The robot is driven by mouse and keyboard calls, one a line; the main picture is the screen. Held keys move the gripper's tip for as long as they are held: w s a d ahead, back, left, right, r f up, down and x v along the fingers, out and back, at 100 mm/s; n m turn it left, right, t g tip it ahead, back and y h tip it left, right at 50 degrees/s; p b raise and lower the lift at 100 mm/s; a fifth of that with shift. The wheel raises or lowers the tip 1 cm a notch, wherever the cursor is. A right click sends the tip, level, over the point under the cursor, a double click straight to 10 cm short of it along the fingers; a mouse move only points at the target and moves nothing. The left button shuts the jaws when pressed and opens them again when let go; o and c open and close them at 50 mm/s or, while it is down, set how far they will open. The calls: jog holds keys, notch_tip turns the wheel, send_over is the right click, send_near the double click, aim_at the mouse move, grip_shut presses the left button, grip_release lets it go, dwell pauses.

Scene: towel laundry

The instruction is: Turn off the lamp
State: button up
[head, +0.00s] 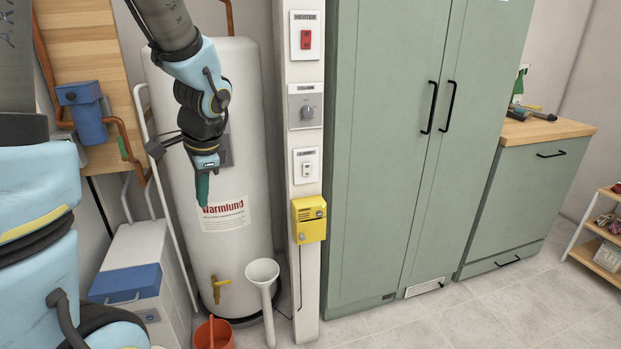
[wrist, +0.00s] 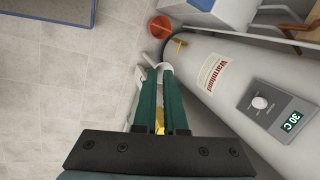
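No lamp shows in either view. A white post (head: 305,255) between the water heater and the green cabinet carries several controls. At the top is a plate with a red switch (head: 306,38). Below it are a grey dial plate (head: 306,107) and a white switch plate (head: 306,167). Their small labels are too blurred to read surely. My gripper (head: 203,190) hangs left of the post, in front of the water heater, apart from the switches. In the wrist view its teal fingers (wrist: 160,82) point forward with a narrow gap between them, holding nothing.
The white water heater (head: 240,235) stands behind my gripper; its display (wrist: 291,122) reads 30 C. A yellow box (head: 309,220) is on the post below the switches. A white funnel-like thing (head: 263,272) and an orange bucket (head: 214,334) stand low down. The green cabinet (head: 385,190) stands right.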

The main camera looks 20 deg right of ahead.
jog(key=w+d+m+t+b, duration=0.1)
jog(key=d+m, duration=0.3)
jog(key=d, duration=0.1)
jog(key=w+d+f+m+t+b, duration=0.1)
jog(key=d+m+b, duration=0.1)
jog(key=d+m, duration=0.2)
jog(key=w+d+f+m+t+b, duration=0.1)
jog(key=w+d+m, duration=0.1)
jog(key=d, duration=0.4)
jog(key=shift+w+f+m+t, duration=0.1)
jog(key=shift+m+t, duration=0.2)
jog(key=shift+m, duration=0.6)
grip_shut()
jog(key=s+d+r+m+t+h+b, duration=0.1)
jog(key=d+m+t+h+b, duration=0.1)
jog(key=d+m, duration=0.7)
jog(key=d+t+b, duration=0.1)
jog(key=d, duration=0.5)
jog(key=shift+s+r+m+h, duration=0.2)
jog(key=shift+s+m+h, duration=0.1)
jog(key=shift+h, duration=0.1)
jog(key=p, duration=0.2)
send_near(309, 170)
jog(key=x, duration=0.4)
jog(key=shift+w+f, duration=0.1)
jog(key=shift+f, duration=0.4)
jog(key=shift+w+f, duration=0.1)
jog(key=shift+w, duration=0.45)
